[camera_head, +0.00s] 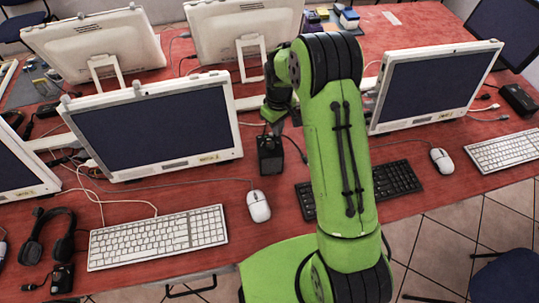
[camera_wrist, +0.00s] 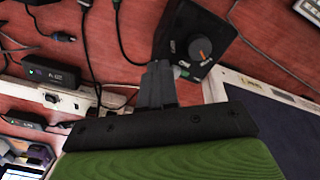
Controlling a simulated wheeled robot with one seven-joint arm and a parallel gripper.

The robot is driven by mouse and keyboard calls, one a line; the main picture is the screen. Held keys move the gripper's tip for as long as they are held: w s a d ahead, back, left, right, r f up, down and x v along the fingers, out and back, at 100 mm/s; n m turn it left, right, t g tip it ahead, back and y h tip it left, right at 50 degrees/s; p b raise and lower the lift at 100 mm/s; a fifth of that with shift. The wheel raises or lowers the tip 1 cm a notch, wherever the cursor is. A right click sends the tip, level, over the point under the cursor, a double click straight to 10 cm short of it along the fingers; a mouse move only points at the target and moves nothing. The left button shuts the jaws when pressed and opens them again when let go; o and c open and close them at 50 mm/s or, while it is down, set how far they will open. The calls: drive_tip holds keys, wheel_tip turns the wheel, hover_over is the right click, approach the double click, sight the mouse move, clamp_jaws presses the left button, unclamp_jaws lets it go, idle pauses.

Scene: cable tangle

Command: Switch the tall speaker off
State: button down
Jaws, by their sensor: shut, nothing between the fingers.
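A small black upright box (camera_head: 269,160), which looks like the speaker, stands on the red table between two white monitors. In the wrist view a black unit (camera_wrist: 180,30) has a round grey knob (camera_wrist: 200,48) with an orange mark, and a small greenish spot near its lower edge. My gripper (camera_head: 272,122) is at the top of the box in the head view. In the wrist view its shut, empty fingers (camera_wrist: 158,68) end beside the black unit, left of the knob. I cannot tell whether they touch it. No switch is clearly readable.
White monitors stand left (camera_head: 155,130) and right (camera_head: 430,85). A white mouse (camera_head: 258,206) and black keyboard (camera_head: 395,180) lie in front. Cables (camera_wrist: 110,40) and black boxes with green lights (camera_wrist: 50,72) lie near my fingers. Headphones (camera_head: 48,235) lie far left.

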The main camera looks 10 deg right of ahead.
sight(264, 137)
drive_tip(key=shift+r, duration=0.15)
drive_tip(key=shift+w+a, duration=0.2)
drive_tip(key=shift+a, duration=1.9)
idle(0.4)
wheel_tip(264, 137, up, 6)
drive_tip(key=p, duration=0.4)
drive_tip(key=shift+d, duration=0.2)
idle(0.5)
